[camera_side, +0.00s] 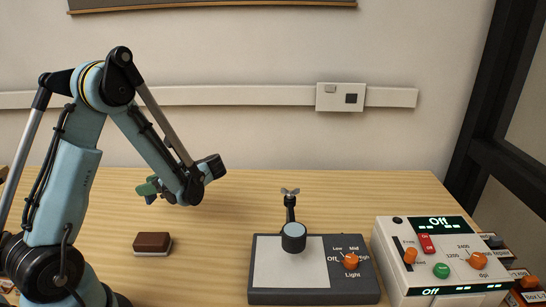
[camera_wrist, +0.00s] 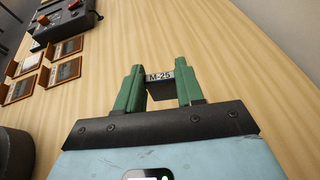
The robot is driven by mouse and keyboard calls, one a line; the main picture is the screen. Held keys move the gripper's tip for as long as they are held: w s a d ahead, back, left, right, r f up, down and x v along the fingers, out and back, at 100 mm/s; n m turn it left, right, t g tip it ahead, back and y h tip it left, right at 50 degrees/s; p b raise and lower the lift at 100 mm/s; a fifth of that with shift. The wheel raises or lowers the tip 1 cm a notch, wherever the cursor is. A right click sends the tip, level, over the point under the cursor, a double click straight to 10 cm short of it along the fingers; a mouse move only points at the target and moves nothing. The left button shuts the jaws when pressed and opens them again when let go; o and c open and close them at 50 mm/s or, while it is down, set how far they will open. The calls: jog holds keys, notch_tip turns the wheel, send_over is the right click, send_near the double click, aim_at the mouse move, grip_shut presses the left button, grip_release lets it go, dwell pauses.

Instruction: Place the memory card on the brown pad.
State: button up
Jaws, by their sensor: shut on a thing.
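The memory card (camera_wrist: 160,78) is a small dark piece with a pale edge label reading M-25. In the wrist view it sits between the two green fingers of my gripper (camera_wrist: 160,69), which is shut on it. In the side view my gripper (camera_side: 147,189) is above the left part of the table, and a small dark blue bit, apparently the card (camera_side: 151,200), shows under the fingers. The brown pad (camera_side: 152,240) is a brown-topped block with a pale base on the table, below my gripper and apart from it. I cannot make out the pad in the wrist view.
A dark stand with a light grey plate (camera_side: 270,275), an upright post (camera_side: 291,215) and an orange knob stands at centre right. A white control box (camera_side: 420,285) reading Off is to its right. Several framed brown pieces (camera_wrist: 65,72) show in the wrist view. Table between pad and stand is clear.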

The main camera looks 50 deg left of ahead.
aim_at(154, 200)
jog(key=shift+f, duration=2.2)
jog(key=shift+f, duration=0.1)
jog(key=o, duration=1)
jog(key=shift+f, duration=0.1)
